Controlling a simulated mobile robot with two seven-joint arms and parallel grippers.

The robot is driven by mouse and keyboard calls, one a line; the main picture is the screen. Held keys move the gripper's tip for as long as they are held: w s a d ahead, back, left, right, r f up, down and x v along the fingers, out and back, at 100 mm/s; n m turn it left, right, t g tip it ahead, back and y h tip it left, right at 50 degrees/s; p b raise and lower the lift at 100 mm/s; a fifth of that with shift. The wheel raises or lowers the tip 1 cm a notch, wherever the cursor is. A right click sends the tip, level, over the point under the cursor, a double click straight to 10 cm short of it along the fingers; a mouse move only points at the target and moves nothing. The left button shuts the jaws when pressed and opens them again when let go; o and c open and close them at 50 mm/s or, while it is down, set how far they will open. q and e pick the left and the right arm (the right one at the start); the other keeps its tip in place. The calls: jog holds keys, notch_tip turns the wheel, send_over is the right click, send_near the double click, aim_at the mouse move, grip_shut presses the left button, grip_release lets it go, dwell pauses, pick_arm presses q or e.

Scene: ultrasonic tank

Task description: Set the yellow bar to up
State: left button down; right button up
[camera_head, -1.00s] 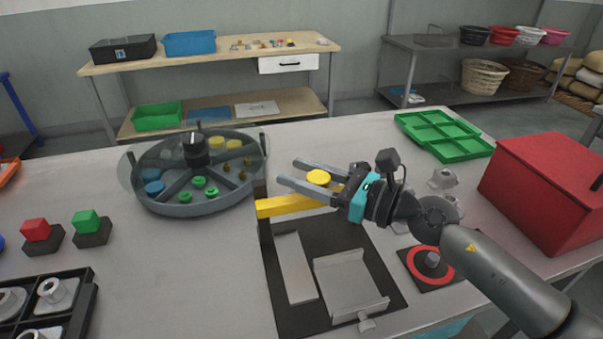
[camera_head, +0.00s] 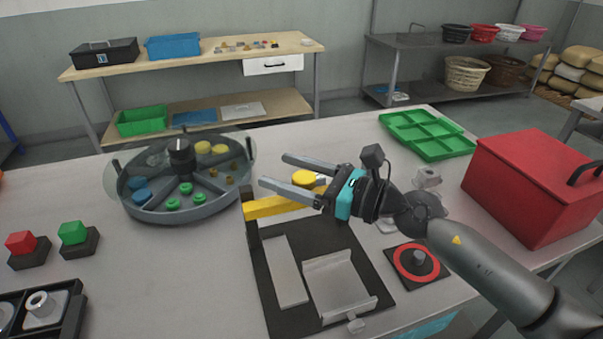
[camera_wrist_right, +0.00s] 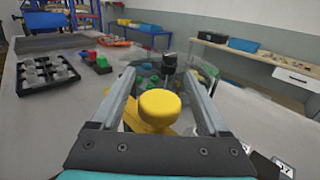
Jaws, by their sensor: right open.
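The yellow bar (camera_head: 276,205) lies roughly level across the back of a black fixture plate, with its left end at a dark post (camera_head: 251,214). A round yellow knob (camera_head: 304,178) sits at the bar's right part. My right gripper (camera_head: 274,172) is open, its two fingers pointing left, one on each side of the knob. In the right wrist view the knob (camera_wrist_right: 160,108) stands between the open fingers, with gaps showing on both sides. Part of the bar is hidden behind the gripper's near finger and body. My left gripper is not in view.
A round divided tray (camera_head: 165,212) with a clear cover stands left of the bar. A grey cradle (camera_head: 338,285) is on the black plate in front. A red box (camera_head: 530,190), a green tray (camera_head: 425,150) and a red-ringed knob (camera_head: 418,262) are to the right.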

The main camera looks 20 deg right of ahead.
jog(key=shift+s+d+f, duration=0.1)
jog(key=shift+d, duration=0.05)
jog(key=shift+s+d, duration=0.2)
jog(key=b+v, duration=0.2)
jog(key=v, duration=0.2)
jog(key=shift+s+d+f, duration=0.1)
jog(key=shift+s+d, duration=0.05)
jog(key=b, duration=0.2)
send_near(315, 184)
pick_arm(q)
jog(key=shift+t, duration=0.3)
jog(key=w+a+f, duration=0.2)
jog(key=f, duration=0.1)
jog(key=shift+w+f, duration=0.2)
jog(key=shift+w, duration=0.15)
pick_arm(e)
jog(key=shift+s+d+r, duration=0.1)
jog(key=shift+r, duration=0.15)
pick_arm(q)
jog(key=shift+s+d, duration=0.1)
